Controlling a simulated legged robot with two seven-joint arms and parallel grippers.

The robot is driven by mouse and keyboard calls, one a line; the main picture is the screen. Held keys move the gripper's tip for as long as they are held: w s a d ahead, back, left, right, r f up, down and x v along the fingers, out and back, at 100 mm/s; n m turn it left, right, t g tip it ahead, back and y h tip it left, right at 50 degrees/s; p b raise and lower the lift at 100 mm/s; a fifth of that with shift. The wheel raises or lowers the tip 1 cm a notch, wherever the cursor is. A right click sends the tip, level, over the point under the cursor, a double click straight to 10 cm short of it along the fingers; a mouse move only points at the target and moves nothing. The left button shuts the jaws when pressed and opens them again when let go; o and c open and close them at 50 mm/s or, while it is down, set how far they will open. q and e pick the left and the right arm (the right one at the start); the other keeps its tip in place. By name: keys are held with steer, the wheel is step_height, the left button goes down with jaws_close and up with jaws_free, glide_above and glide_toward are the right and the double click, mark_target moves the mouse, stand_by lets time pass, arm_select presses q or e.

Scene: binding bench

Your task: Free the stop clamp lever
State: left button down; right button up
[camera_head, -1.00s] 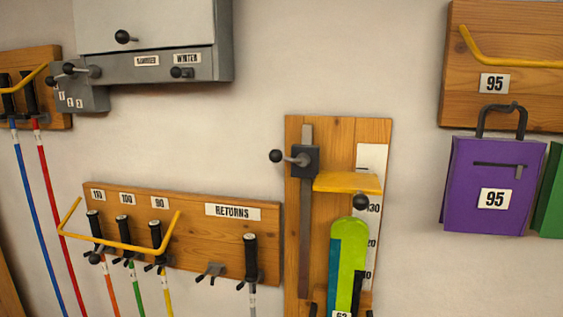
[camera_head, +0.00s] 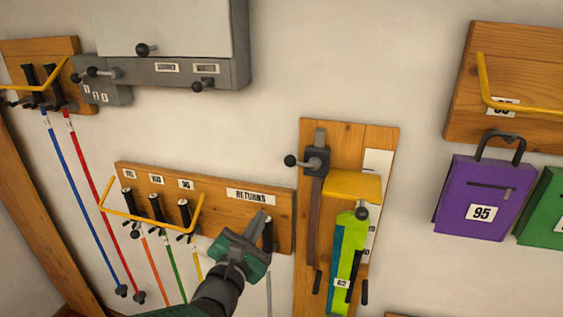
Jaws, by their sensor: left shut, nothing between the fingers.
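The stop clamp lever is a dark rod with a round black knob (camera_head: 291,161), sticking out to the left from a dark clamp block (camera_head: 316,161). A yellow stop plate (camera_head: 352,186) stands to the right, just below the block, above a lime and teal ski-shaped piece marked 62 (camera_head: 345,260). My left gripper (camera_head: 257,226) is shut and empty, below and left of the lever and apart from it. It covers part of the returns board. My right gripper is not in view.
The returns board (camera_head: 220,200) with a yellow guard bar (camera_head: 150,217) and several hanging poles is at left. A grey cabinet (camera_head: 170,70) with knobs is above. Bare wall lies between cabinet and clamp.

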mark_target(300, 163)
arm_select(q)
steer(key=shift+d+r+n, duration=0.15)
steer(key=shift+r+n, duration=0.35)
steer(key=shift+r, duration=0.3)
steer(key=shift+w, duration=0.1)
steer(key=w+d+r+p, duration=0.4)
steer(key=w+p, duration=0.3)
steer(key=w, duration=0.2)
steer(key=shift+w+d, duration=0.15)
steer(key=shift+w, duration=0.2)
steer(key=shift+w+f, duration=0.1)
steer(key=shift+w, duration=0.1)
steer(key=shift+s+r+m, duration=0.1)
steer(key=shift+r+m, duration=0.2)
steer(key=shift+m, duration=0.1)
